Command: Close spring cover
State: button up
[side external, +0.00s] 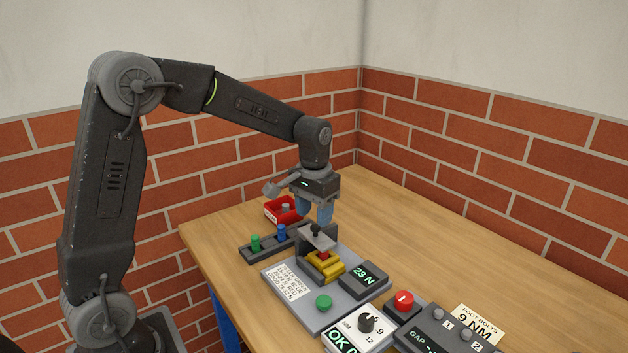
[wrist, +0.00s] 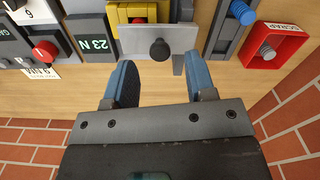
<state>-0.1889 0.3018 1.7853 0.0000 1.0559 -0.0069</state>
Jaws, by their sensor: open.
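The spring cover (side external: 318,239) is a grey plate with a black knob, over the back part of a yellow fixture (side external: 325,266). It looks tilted, and the yellow block with its red piece shows in front of it. In the wrist view the cover (wrist: 135,42) and its black knob lie just ahead of the fingers, with the yellow fixture (wrist: 118,14) partly hidden behind it. My gripper (side external: 313,213) has blue fingers pointing down above and behind the cover.
A red scrap bin (side external: 270,211) and a dark rack (side external: 264,249) with green and blue pegs stand beside the fixture. A 23 N display (side external: 363,280), a green button (side external: 324,302), a red button (side external: 404,299) and a dial box (side external: 360,329) are nearby. The table's right rear is clear.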

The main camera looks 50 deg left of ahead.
aim_at(314, 227)
notch_tip(314, 227, up, 11)
dwell(0.3)
jog(key=s+d+f+m+t, duration=0.1)
jog(key=s+d, duration=0.3)
jog(key=s, duration=0.6)
jog(key=s+d+f+m+t, duration=0.1)
jog(key=s+d+t, duration=0.3)
jog(key=s, duration=0.7)
jog(key=shift+s+f+t, duration=0.15)
jog(key=shift+f+t, duration=0.15)
jog(key=shift+f, duration=0.2)
